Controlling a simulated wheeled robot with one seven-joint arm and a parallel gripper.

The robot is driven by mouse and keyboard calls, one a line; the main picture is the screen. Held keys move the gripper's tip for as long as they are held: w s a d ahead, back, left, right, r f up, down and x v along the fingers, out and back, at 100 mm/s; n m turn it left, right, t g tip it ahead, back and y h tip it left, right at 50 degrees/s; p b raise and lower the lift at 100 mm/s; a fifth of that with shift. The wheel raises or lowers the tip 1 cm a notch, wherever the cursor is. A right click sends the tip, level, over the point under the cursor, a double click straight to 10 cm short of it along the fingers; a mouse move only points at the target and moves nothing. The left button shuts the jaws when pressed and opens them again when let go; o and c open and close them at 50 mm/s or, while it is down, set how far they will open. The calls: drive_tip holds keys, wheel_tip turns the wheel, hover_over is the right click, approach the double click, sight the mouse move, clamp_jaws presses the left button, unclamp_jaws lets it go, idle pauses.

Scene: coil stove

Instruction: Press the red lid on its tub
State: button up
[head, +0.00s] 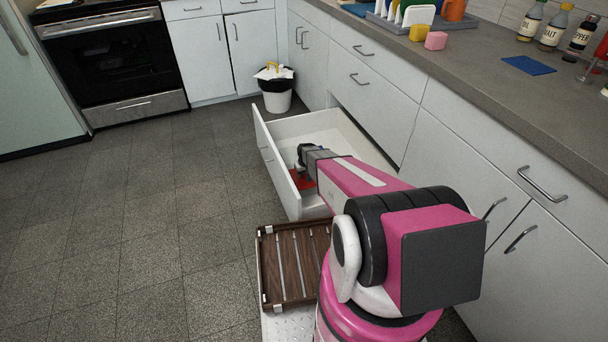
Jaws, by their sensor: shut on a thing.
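My gripper (303,168) reaches down into the open white drawer (343,128), close behind its front panel. A red flat piece, which looks like the red lid (300,180), shows just below my gripper. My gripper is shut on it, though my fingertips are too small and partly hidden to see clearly. I cannot make out the tub; the drawer front and my arm cover part of the drawer's inside. I cannot tell whether the lid touches a tub.
The drawer front (274,165) stands out over the floor. A white bin (277,100) with a black liner stands beyond the drawer. Closed cabinets and the counter (480,88) run along the right. The tiled floor (160,210) on the left is clear.

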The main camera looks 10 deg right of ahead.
drive_tip(key=o, duration=1.5)
drive_tip(key=shift+r, duration=0.1)
drive_tip(key=shift+r, duration=3.45)
drive_tip(key=shift+c, duration=0.3)
clamp_jaws()
drive_tip(key=shift+f, duration=2.6)
